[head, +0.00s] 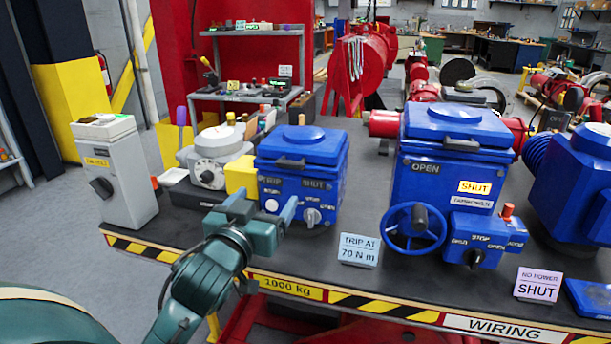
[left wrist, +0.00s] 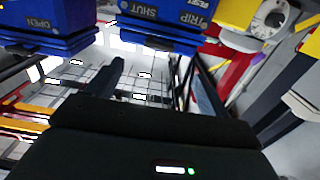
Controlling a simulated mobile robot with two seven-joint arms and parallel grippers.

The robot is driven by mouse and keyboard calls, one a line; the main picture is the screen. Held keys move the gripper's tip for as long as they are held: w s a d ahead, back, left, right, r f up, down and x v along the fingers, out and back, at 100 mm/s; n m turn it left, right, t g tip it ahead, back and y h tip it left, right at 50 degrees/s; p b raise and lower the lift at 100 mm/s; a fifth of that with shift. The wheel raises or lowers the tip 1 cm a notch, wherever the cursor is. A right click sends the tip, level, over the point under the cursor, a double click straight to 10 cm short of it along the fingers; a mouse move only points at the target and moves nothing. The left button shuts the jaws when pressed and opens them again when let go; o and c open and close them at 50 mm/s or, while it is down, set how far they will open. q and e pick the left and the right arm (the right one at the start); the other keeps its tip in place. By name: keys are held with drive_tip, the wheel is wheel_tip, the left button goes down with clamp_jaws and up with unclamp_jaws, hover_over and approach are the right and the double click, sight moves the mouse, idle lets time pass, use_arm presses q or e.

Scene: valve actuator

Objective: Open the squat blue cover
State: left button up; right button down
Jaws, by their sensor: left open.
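The squat blue cover (head: 302,138) is the lid of the shorter blue actuator box (head: 325,188), left of the taller blue box. It lies closed, with a dark handle (head: 290,164) on its front edge. My left gripper (head: 264,204) is open and empty in front of the box's lower left part, below the handle. In the left wrist view the shorter box (left wrist: 160,22) appears upside down at the top, beyond my open fingers. I cannot tell whether a finger touches the box. My right gripper is not in view.
A taller blue actuator (head: 445,165) with a blue handwheel (head: 414,227) stands to the right. A yellow block (head: 241,176) and a grey round-dialled unit (head: 214,155) stand to the left. A "TRIP AT 70 N m" sign (head: 358,250) stands near the table's striped front edge (head: 345,300).

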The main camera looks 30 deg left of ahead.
sight(289, 166)
use_arm(q)
drive_tip(key=x, duration=0.4)
drive_tip(key=p+x, duration=0.1)
drive_tip(key=x, duration=0.8)
drive_tip(key=shift+r, duration=0.3)
drive_tip(key=shift+c, duration=0.2)
drive_tip(key=c, duration=1.3)
drive_tip(key=shift+p, duration=0.3)
drive_tip(key=shift+c, duration=0.2)
